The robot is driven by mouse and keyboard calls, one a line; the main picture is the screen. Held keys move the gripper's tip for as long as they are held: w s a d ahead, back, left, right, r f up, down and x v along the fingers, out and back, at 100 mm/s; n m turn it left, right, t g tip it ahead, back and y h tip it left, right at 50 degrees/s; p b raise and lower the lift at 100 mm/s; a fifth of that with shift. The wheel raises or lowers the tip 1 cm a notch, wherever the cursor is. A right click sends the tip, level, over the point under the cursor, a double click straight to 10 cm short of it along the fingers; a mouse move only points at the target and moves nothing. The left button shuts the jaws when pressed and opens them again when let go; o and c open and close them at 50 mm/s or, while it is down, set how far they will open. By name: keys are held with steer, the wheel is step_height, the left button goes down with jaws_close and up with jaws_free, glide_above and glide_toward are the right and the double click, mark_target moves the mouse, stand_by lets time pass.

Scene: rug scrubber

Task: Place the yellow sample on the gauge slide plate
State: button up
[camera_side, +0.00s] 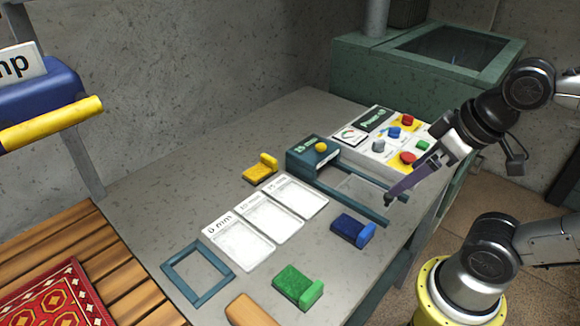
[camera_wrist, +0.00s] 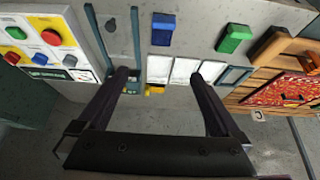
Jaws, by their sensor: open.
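The yellow sample (camera_side: 260,170) is a small block with a raised end. It lies on the grey bench left of the gauge, and its edge shows in the wrist view (camera_wrist: 154,89).
A blue sample (camera_side: 352,230) and a green sample (camera_side: 298,287) lie near the front. Several white labelled cards (camera_side: 268,220) lie mid-bench beside a teal frame (camera_side: 198,272). A button panel (camera_side: 385,140) stands behind the gauge. A wooden slatted surface with a red rug (camera_side: 55,303) is at left.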

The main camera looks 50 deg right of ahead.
steer(key=w+r+m, duration=0.8)
steer(key=r+m, duration=0.1)
steer(key=r, duration=0.2)
steer(key=m+g, duration=0.6)
steer(key=m, duration=0.3)
glide_above(270, 157)
steer(key=f, duration=2.4)
steer(key=shift+a+f, duration=0.1)
steer(key=shift+a, duration=0.25)
steer(key=shift+d+f, duration=0.15)
steer(key=shift+f, duration=1.35)
steer(key=shift+d+f, duration=0.15)
steer(key=shift+f, duration=1.35)
